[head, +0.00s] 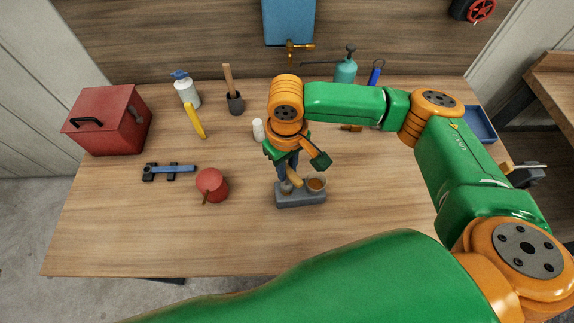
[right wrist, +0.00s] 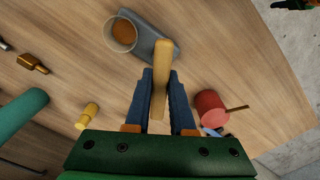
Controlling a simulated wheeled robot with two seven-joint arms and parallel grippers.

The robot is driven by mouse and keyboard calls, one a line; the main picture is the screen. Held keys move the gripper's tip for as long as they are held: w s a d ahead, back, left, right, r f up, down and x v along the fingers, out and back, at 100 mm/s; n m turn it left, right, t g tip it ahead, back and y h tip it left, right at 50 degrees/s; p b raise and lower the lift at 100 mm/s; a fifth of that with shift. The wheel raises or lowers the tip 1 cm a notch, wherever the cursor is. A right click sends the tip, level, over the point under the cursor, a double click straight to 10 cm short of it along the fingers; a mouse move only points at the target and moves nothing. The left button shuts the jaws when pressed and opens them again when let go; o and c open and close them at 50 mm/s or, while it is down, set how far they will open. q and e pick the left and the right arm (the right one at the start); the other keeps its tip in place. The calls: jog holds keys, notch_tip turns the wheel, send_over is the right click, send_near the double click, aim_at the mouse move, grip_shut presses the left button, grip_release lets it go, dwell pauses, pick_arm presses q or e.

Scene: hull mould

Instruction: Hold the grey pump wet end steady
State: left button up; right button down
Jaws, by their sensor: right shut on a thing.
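The grey pump wet end (head: 301,198) is a low grey block with a round cup on its right side, on the table near the middle. In the right wrist view the grey block (right wrist: 160,37) shows beyond the fingertips, with the cup's brown inside to its left. My right gripper (head: 287,174) points down over the block. Its blue fingers (right wrist: 162,80) are shut on a tan bar (right wrist: 163,57), which runs up over the grey block's edge. I cannot tell whether the bar is part of the pump. My left gripper is not in view.
A red pot (head: 212,184) and a blue-and-black tool (head: 170,170) lie left of the block. A red toolbox (head: 108,120), a spray bottle (head: 186,90) and a mallet (head: 233,95) stand farther back. A teal sprayer (head: 345,70) is at the rear. The table's front is clear.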

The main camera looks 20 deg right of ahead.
jog(key=shift+f+b, duration=0.3)
jog(key=shift+f, duration=0.55)
jog(key=c, duration=0.7)
grip_release()
notch_tip(320, 180, up, 7)
jog(key=shift+r+b, duration=0.1)
jog(key=shift+b, duration=0.45)
